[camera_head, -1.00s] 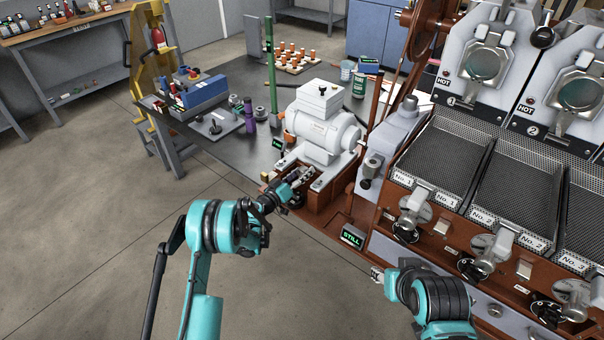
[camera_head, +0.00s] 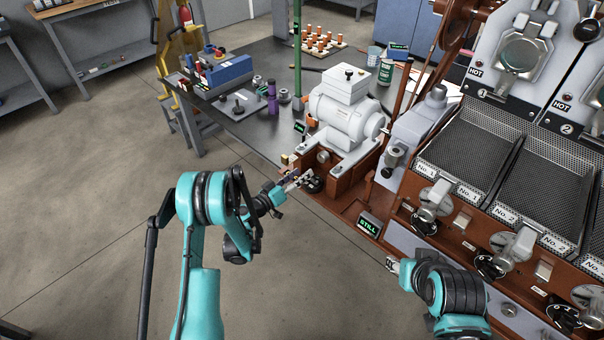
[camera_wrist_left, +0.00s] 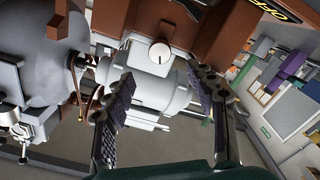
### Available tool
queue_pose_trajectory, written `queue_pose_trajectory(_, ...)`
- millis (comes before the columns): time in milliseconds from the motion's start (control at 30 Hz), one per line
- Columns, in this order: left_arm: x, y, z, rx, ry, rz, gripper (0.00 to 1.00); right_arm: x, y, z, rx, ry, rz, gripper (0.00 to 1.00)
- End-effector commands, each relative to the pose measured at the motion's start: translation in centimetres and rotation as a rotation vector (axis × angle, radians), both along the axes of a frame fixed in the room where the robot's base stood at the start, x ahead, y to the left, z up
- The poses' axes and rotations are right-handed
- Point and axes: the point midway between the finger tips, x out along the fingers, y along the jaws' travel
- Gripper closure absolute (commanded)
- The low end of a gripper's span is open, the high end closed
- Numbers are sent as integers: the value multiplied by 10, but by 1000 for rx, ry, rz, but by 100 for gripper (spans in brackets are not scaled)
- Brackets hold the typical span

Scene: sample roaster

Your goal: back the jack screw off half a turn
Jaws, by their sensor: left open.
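A black round knob (camera_head: 312,183), seemingly the jack screw's, sits at the front of the brown motor base (camera_head: 343,181), below the white motor (camera_head: 343,118) in the head view. My left gripper (camera_head: 297,181) is open just left of the knob. I cannot tell whether it touches. In the left wrist view its two dark padded fingers (camera_wrist_left: 160,100) stand wide apart, with a pale cylindrical body (camera_wrist_left: 155,90) and a white disc (camera_wrist_left: 160,53) beyond them. The knob is not clear there. My right gripper (camera_head: 393,265) is low at the roaster's front, its fingers too small to read.
A green "STILL" display (camera_head: 369,225) is right of the knob. The roaster trays (camera_head: 465,150) and front valves (camera_head: 435,200) stand to the right. A dark bench (camera_head: 255,128) with tools and a purple cylinder lies behind. Open floor (camera_head: 90,190) is to the left.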

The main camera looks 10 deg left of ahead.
Motion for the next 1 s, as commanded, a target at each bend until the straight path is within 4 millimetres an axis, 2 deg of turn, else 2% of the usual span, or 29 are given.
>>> queue_pose_trajectory(167, 6, -5, 2, 52, -38, -2, 44, 0, 0, 6, 0, 0, 0, 60)
queue_pose_trajectory(300, 24, -18, 4, 220, -160, -2, 44, 0, 0, 21, 0, 0, 0, 60)
queue_pose_trajectory(400, 33, -24, 3, 300, -219, -1, 44, 0, 0, 24, 0, 0, 0, 60)
queue_pose_trajectory(567, 48, -36, -1, 320, -234, -2, 44, 0, 0, 16, 0, 0, 0, 60)
queue_pose_trajectory(800, 80, -59, -2, 318, -232, -1, 44, 0, 0, 4, 0, 0, 0, 60)
queue_pose_trajectory(1000, 94, -69, -1, 318, -231, -1, 44, 0, 0, 0, 0, 0, 0, 60)
